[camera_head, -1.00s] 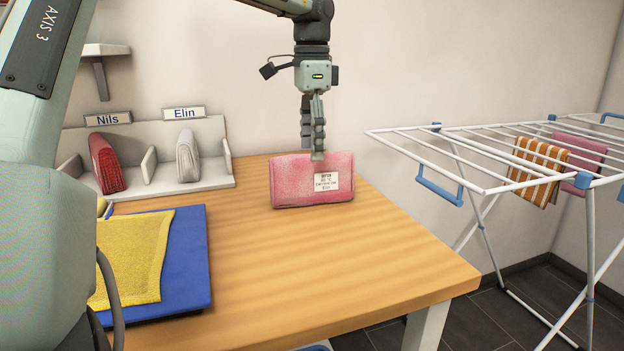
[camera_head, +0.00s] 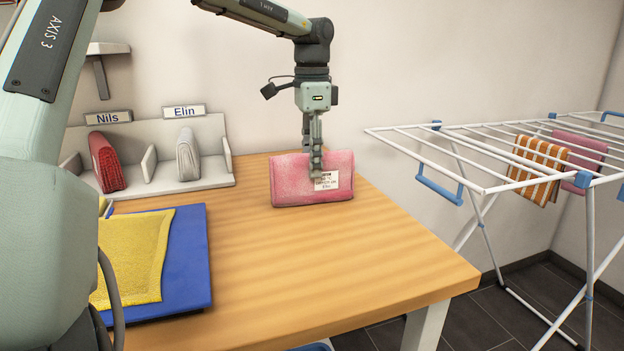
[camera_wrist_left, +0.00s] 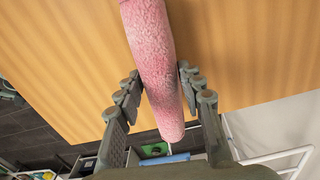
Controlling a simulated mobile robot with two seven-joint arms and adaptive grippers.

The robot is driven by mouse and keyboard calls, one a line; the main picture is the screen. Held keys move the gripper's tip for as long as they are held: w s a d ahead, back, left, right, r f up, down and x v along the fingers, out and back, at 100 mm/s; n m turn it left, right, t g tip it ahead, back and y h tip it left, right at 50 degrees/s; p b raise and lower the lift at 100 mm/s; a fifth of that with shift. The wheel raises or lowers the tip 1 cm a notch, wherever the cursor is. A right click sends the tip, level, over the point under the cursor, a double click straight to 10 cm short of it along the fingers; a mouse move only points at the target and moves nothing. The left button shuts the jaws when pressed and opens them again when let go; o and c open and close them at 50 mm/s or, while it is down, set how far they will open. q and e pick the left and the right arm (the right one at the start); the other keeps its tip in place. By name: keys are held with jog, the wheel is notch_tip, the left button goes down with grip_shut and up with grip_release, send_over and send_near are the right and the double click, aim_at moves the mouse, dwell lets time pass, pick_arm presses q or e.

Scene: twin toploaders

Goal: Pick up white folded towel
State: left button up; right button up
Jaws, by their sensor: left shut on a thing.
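A pink folded towel (camera_head: 290,180) with a white label stands on the wooden table's back part. My left gripper (camera_head: 316,172) points down over its top edge and is shut on it. In the left wrist view, the fingers of the left gripper (camera_wrist_left: 160,90) lie on either side of the pink towel (camera_wrist_left: 155,50). A white folded towel (camera_head: 188,155) stands in the rack compartment under the "Elin" sign, away from my gripper. My right gripper is not in view.
The wooden table (camera_head: 260,270) is clear in front of the pink towel. A red towel (camera_head: 105,162) stands in the "Nils" compartment of the white rack (camera_head: 222,180). A yellow cloth (camera_head: 130,260) lies on a blue board (camera_head: 188,260). A drying rack (camera_head: 480,190) stands right.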

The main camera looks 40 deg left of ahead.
pick_arm(q)
jog(key=shift+r, duration=0.2)
grip_shut()
jog(key=shift+w+r, duration=0.1)
jog(key=shift+r, duration=0.15)
notch_tip(320, 180, up, 4)
jog(key=shift+f, duration=0.2)
jog(key=s+a+r+b, duration=0.1)
jog(key=s+a+r, duration=0.1)
jog(key=s, duration=0.3)
jog(key=s+a+r+b, duration=0.1)
jog(key=s+a+r, duration=0.2)
jog(key=s+r, duration=0.1)
jog(key=shift+s+r, duration=0.25)
jog(key=shift+s, duration=0.6)
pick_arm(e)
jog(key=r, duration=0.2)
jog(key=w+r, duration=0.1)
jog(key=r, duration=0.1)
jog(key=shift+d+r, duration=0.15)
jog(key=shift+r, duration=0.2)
